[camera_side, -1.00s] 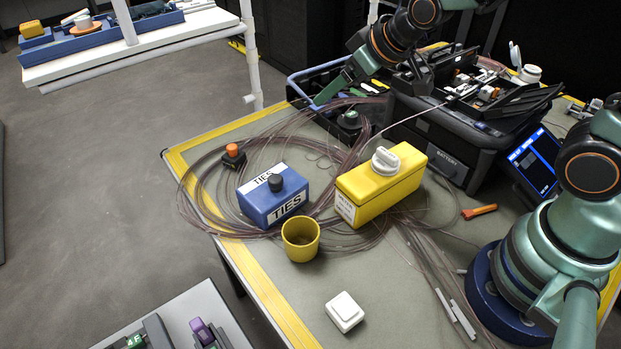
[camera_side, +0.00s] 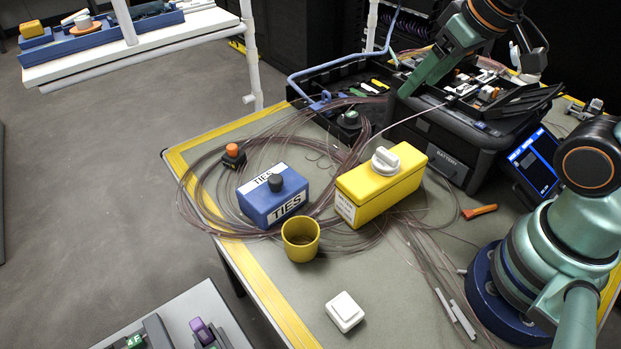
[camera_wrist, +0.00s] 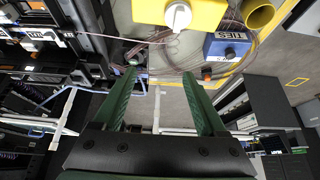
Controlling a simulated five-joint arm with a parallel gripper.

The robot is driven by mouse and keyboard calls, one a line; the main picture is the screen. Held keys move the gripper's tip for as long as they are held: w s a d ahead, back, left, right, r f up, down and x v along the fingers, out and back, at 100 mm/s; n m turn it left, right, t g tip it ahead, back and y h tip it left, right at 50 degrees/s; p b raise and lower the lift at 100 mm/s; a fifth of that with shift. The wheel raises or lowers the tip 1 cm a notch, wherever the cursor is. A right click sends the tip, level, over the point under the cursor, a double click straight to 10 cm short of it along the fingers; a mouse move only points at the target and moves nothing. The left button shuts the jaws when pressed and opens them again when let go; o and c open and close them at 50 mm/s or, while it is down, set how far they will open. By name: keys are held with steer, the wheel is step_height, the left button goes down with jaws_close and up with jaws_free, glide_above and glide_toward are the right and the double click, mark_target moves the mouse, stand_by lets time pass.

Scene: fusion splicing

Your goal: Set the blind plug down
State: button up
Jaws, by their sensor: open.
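No part is plainly marked as the blind plug. Two small dark knobbed pieces could be it: one with an orange top (camera_side: 233,150) on the table left of the blue box, and one with a green top (camera_side: 349,119) at the near corner of the black tool tray. I cannot tell which. My gripper (camera_side: 403,94) is above and right of both, over the tray's right end by the splicer case. In the wrist view my gripper (camera_wrist: 160,73) has its green fingers apart with nothing between them. The orange-topped piece also shows there (camera_wrist: 207,73), beyond the right fingertip.
The blue TIES box (camera_side: 262,209), yellow box (camera_side: 372,196) and yellow cup (camera_side: 300,250) stand on the table among loose fibre coils. The black tray (camera_side: 300,108) has a raised blue handle (camera_side: 325,66). The splicer case (camera_side: 445,140) stands right. The front table is mostly clear.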

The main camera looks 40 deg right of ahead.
steer(key=w+a+n, duration=0.2)
steer(key=w+a, duration=0.1)
steer(key=w, duration=0.3)
steer(key=n+t+y, duration=0.2)
steer(key=n+y, duration=0.1)
steer(key=n, duration=0.3)
glide_toward(234, 150)
steer(key=x, duration=0.5)
steer(key=shift+d+f, duration=0.1)
steer(key=shift+f, duration=0.3)
steer(key=shift+x, duration=3)
steer(key=shift+w+r, duration=0.15)
steer(key=shift+r, duration=0.05)
steer(key=shift+c, duration=0.3)
jaws_close()
